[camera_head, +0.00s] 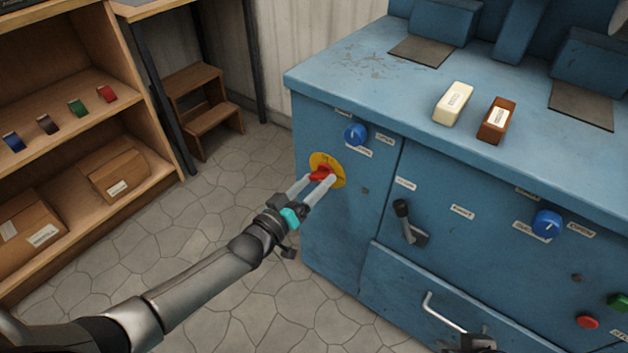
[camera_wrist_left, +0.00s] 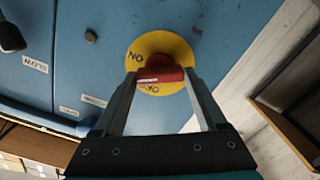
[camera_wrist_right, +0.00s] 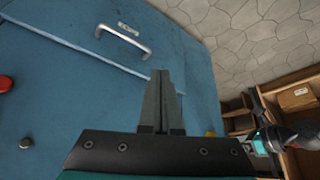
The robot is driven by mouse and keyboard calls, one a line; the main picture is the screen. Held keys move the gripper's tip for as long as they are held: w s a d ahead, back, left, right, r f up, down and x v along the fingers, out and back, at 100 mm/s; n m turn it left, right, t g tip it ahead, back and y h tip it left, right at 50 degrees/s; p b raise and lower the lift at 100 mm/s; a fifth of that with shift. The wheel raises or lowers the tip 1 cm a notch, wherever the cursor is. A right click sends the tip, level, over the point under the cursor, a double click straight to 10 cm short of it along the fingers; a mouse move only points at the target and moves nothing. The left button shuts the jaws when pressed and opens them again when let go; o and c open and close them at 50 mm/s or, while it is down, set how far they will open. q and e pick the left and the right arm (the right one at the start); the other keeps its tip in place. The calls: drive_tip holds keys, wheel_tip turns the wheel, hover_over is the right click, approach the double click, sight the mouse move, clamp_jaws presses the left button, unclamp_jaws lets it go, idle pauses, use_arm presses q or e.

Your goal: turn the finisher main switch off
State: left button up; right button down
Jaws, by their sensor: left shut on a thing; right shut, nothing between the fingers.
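The finisher main switch is a red knob (camera_head: 320,172) on a round yellow plate (camera_head: 324,159), on the left part of the blue machine's front. In the left wrist view the red knob (camera_wrist_left: 162,74) lies crosswise between the fingers. The yellow plate (camera_wrist_left: 172,45) shows an ON label at its left and another label, partly hidden, below the knob. I cannot tell which label the knob points to. My left gripper (camera_head: 322,180) is shut on the knob. My right gripper (camera_wrist_right: 160,75) is shut and empty, low in front of the machine's lower panel.
The blue machine (camera_head: 350,85) carries blue dials (camera_head: 355,134), a black lever (camera_head: 404,220), a drawer handle (camera_head: 442,312) and red and green buttons. A cream block (camera_head: 454,102) and a brown block (camera_head: 497,120) lie on top. A wooden shelf (camera_head: 60,160) stands left; floor between is clear.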

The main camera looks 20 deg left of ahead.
use_arm(q)
drive_tip(key=n, duration=0.2)
drive_tip(key=shift+n, duration=0.4)
drive_tip(key=n, duration=0.2)
drive_tip(key=shift+n, duration=0.4)
drive_tip(key=n+b, duration=0.1)
drive_tip(key=n, duration=0.3)
drive_tip(key=shift+f, duration=0.1)
drive_tip(key=shift+n, duration=1.1)
use_arm(e)
drive_tip(key=shift+w+a+f+t+y, duration=0.2)
drive_tip(key=shift+w+a+t+y, duration=0.1)
drive_tip(key=shift+w+a+t, duration=0.4)
drive_tip(key=shift+w+a+f+t+y, duration=0.15)
drive_tip(key=shift+w+a+t+y, duration=0.15)
drive_tip(key=shift+w+a+t, duration=0.35)
drive_tip(key=shift+w+a, duration=0.1)
drive_tip(key=shift+a, duration=0.05)
use_arm(q)
drive_tip(key=o, duration=1.3)
